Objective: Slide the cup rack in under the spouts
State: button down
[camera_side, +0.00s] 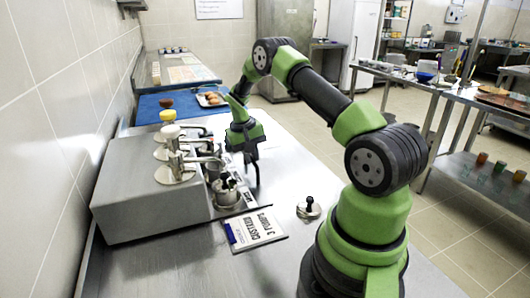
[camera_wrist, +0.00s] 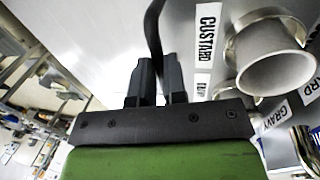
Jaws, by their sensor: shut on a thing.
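The cup rack (camera_side: 244,207) is a low metal tray with white labels, beside the front of the steel pump box (camera_side: 130,200). Metal cups (camera_side: 226,193) stand in it, close to the pump spouts (camera_side: 205,160). In the wrist view a cup (camera_wrist: 272,70) stands near labels reading CUSTARD (camera_wrist: 207,32) and GRAVY (camera_wrist: 274,118). My gripper (camera_side: 252,160) is low at the rack's outer side. In the wrist view its fingers (camera_wrist: 156,78) are shut on a black curved handle (camera_wrist: 153,35). Where the handle joins the rack is not clear.
A sign (camera_side: 256,230) reading CUSTARD 3 PUMPS lies in front of the rack. A lid with a black knob (camera_side: 309,208) lies to the right. A blue mat (camera_side: 158,109) with a tray (camera_side: 211,98) is behind. Bare steel counter (camera_side: 285,165) lies right of my gripper.

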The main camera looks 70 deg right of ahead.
jog(key=shift+w+a, duration=0.45)
jog(key=c, duration=1.2)
grip_release()
jog(key=shift+o, duration=0.2)
notch_tip(320, 180, up, 10)
jog(key=w+a, duration=0.1)
jog(key=shift+w+a, duration=0.15)
jog(key=shift+f, duration=0.1)
